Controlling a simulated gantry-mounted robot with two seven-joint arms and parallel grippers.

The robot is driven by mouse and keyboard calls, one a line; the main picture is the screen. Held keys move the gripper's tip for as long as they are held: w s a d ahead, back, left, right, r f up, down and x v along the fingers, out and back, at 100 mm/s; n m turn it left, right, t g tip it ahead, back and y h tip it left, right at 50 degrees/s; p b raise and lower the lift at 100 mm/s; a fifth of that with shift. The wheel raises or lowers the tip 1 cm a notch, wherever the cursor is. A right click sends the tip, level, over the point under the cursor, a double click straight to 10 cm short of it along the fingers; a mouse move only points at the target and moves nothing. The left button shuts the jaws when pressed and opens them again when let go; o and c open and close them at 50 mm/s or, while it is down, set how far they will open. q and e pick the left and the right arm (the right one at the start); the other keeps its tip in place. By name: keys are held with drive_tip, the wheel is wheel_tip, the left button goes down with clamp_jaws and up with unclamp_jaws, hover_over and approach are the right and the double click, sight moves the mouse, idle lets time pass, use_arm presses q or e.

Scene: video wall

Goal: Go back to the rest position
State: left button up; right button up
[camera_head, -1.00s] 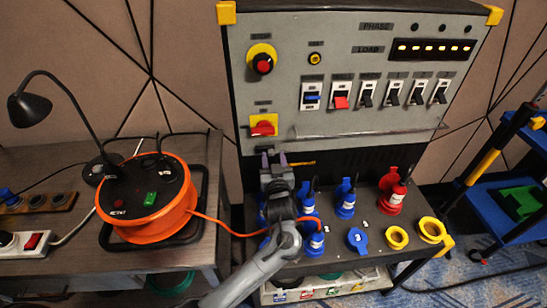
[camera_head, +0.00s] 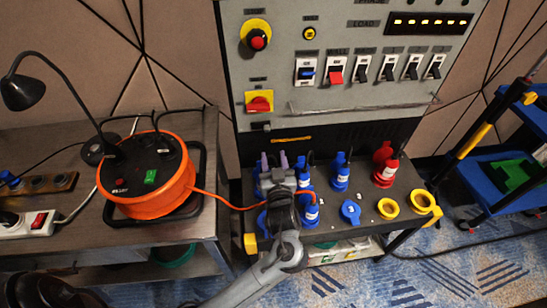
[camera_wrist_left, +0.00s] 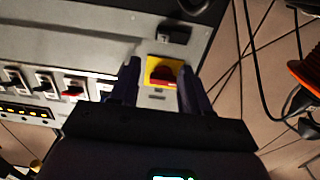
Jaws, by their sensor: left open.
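My left gripper (camera_head: 274,161) is over the left end of the dark socket shelf (camera_head: 330,240), in front of the grey control panel. Its two fingers stand apart with nothing between them. In the left wrist view the open fingers (camera_wrist_left: 158,85) frame the red rotary switch on a yellow plate (camera_wrist_left: 163,73), which lies beyond them. The same switch (camera_head: 259,102) is at the panel's lower left in the head view. My left arm covers part of the blue connectors (camera_head: 307,212) behind it. My right gripper is not seen.
An orange cable reel (camera_head: 145,200) stands on the left bench, its orange cable running to the shelf. A black lamp (camera_head: 25,92) and a white power strip (camera_head: 28,222) are there too. Red (camera_head: 386,170) and blue plugs stand on the shelf. A blue cart (camera_head: 500,185) is at right.

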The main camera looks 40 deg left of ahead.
use_arm(q)
drive_tip(key=s+a+f+m+h+p, duration=0.2)
drive_tip(key=s+f+m+h+p, duration=0.25)
drive_tip(key=s+f, duration=0.5)
drive_tip(key=s+d+r+m+g+h+p, duration=0.1)
drive_tip(key=s+d+m+g+h, duration=0.25)
drive_tip(key=s+d, duration=0.4)
drive_tip(key=s+d+r+m+g+h, duration=0.1)
drive_tip(key=s+d+m+g+h, duration=0.3)
drive_tip(key=s, duration=0.6)
wheel_tip(320, 180, up, 38)
drive_tip(key=d+g+h+p, duration=0.1)
drive_tip(key=p, duration=3.7)
drive_tip(key=shift+w+d+n, duration=0.15)
drive_tip(key=shift+w+n, duration=0.15)
drive_tip(key=shift+f, duration=0.1)
